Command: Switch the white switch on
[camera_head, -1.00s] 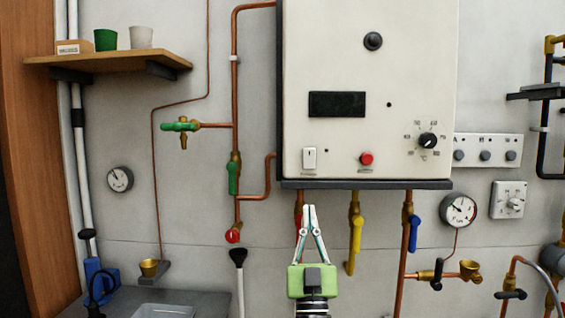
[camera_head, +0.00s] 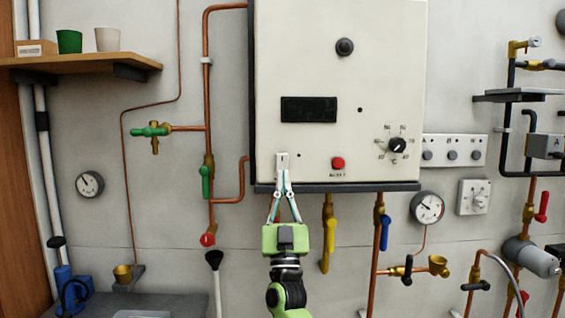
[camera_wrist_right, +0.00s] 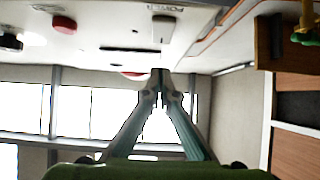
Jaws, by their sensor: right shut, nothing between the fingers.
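The white switch (camera_head: 282,160) sits low on the left of the cream boiler panel (camera_head: 380,60). It also shows in the right wrist view (camera_wrist_right: 164,28), beside the printed word POWER. My right gripper (camera_head: 282,174) is shut and empty. In the head view its fingertips overlap the lower part of the switch and hide it. In the right wrist view the fingertips (camera_wrist_right: 160,72) show apart from the switch in the picture. I cannot tell whether they touch it. The switch's rocker position is too small to tell. My left gripper is not in view.
A red button (camera_head: 338,163) and a black dial (camera_head: 397,145) are right of the switch. A dark ledge (camera_head: 350,187) runs under the panel. Below hang a yellow-handled valve (camera_head: 329,245) and a blue-handled valve (camera_head: 385,232). Copper pipes run at the left.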

